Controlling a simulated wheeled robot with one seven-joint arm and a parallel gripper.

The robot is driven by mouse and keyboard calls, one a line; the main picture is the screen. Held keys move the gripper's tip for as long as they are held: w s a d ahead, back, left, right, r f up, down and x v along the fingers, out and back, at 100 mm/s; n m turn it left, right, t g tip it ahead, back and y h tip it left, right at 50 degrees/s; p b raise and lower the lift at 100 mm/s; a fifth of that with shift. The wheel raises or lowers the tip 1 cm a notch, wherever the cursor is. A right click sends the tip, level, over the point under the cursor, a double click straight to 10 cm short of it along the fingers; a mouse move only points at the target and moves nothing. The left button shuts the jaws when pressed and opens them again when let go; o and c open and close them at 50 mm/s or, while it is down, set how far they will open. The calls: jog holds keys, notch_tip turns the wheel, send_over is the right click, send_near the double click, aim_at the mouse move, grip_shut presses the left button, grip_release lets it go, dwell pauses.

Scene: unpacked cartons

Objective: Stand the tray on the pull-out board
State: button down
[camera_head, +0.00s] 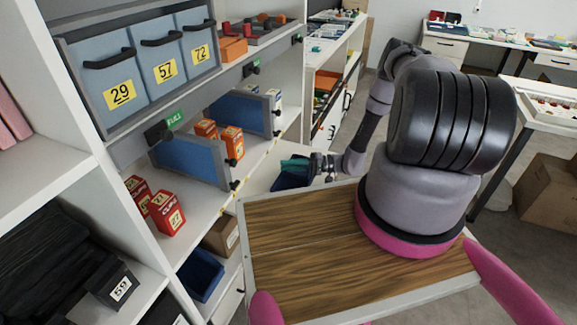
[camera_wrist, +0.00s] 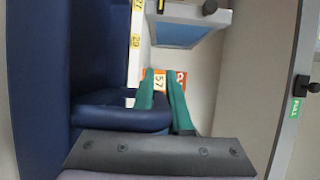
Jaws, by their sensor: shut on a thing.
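A dark blue tray (camera_head: 291,181) shows beyond the far edge of the wooden deck, partly hidden by my gripper. My gripper (camera_head: 292,165) has teal fingers and is at the tray's top edge. In the wrist view the tray (camera_wrist: 95,60) fills the left side, and its rim reaches my gripper's fingers (camera_wrist: 161,85). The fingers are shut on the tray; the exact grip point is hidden. A plain white surface (camera_head: 255,168) beside the tray, level with the shelf, may be the pull-out board. I cannot tell whether the tray touches it.
Red boxes (camera_head: 167,212) and orange boxes (camera_head: 232,141) stand on the shelf. Numbered blue bins (camera_head: 113,91) are above. A carton (camera_head: 221,235) and blue bin (camera_head: 200,275) sit lower.

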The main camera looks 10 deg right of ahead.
jog(key=c, duration=0.8)
grip_release()
jog(key=shift+d+f, duration=0.1)
jog(key=shift+c, duration=0.2)
jog(key=shift+d, duration=0.35)
jog(key=d, duration=0.3)
jog(key=s+d, duration=0.1)
jog(key=d, duration=0.3)
jog(key=s+d, duration=0.1)
jog(key=d, duration=0.3)
jog(key=shift+s+r, duration=0.2)
